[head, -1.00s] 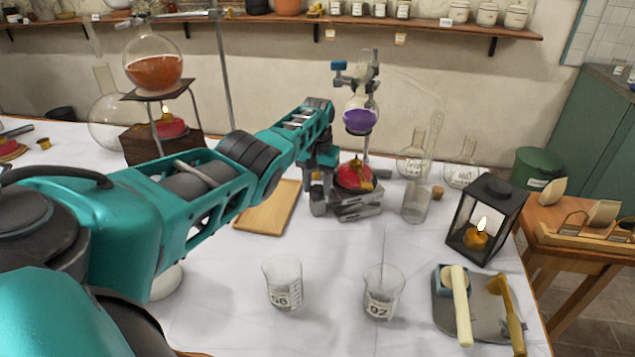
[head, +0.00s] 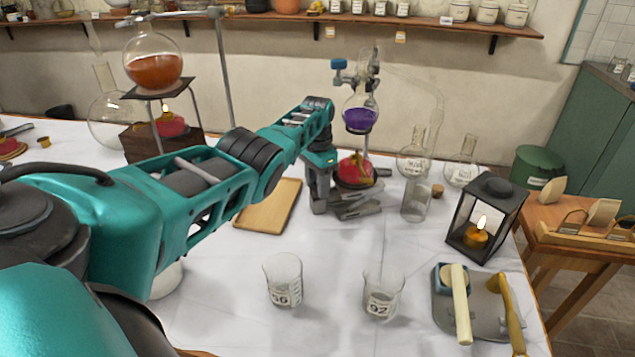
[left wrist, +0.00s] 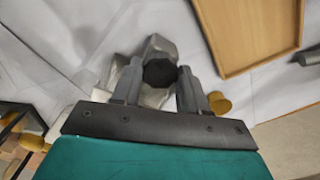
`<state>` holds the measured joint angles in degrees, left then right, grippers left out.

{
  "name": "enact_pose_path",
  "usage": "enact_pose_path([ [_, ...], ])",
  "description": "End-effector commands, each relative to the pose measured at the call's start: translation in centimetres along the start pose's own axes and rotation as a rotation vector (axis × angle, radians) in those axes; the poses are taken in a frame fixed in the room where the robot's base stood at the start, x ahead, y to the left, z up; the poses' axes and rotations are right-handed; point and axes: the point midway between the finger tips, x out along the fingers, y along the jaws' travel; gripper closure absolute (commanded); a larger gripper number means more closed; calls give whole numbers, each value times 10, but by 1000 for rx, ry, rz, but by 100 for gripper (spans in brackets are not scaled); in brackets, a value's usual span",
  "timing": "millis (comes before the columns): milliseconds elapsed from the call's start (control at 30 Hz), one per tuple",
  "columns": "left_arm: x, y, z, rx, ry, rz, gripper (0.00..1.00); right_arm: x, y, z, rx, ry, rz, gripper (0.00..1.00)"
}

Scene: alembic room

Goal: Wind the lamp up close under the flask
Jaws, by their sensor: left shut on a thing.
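The round flask with purple liquid (head: 360,115) is clamped on a stand at the back of the table. The red lamp (head: 352,172) sits below it on the grey metal lab jack (head: 360,208), with a gap between lamp and flask. My left gripper (head: 320,207) is at the left side of the jack and hides part of it. In the left wrist view, my left gripper (left wrist: 160,82) is shut on a dark faceted knob (left wrist: 159,72), with the metal jack (left wrist: 158,46) behind it. I cannot make out a flame on the lamp. My right gripper is not in view.
A wooden board (head: 270,207) lies left of the jack. A glass cylinder (head: 415,203) and flasks (head: 413,163) stand close on its right. Two beakers (head: 283,282) and a black lantern (head: 486,225) are nearer. The table between jack and beakers is clear.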

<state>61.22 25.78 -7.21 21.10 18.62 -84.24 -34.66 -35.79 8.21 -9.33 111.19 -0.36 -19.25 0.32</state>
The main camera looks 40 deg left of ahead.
Motion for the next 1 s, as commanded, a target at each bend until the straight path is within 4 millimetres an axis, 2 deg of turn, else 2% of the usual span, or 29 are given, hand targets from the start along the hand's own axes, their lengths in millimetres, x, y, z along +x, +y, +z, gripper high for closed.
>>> enact_pose_path([
  [433, -1, 0, -1, 11, 4, -2, 87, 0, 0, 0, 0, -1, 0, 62],
  [467, -1, 0, -1, 11, 4, -2, 56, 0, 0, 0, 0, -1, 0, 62],
  [567, -1, 0, -1, 10, 4, -1, 46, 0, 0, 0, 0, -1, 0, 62],
  [833, -2, 0, 0, 10, 2, -1, 46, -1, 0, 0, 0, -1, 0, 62],
  [1000, -23, 0, -1, 11, 3, -2, 46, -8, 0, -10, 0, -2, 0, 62],
])
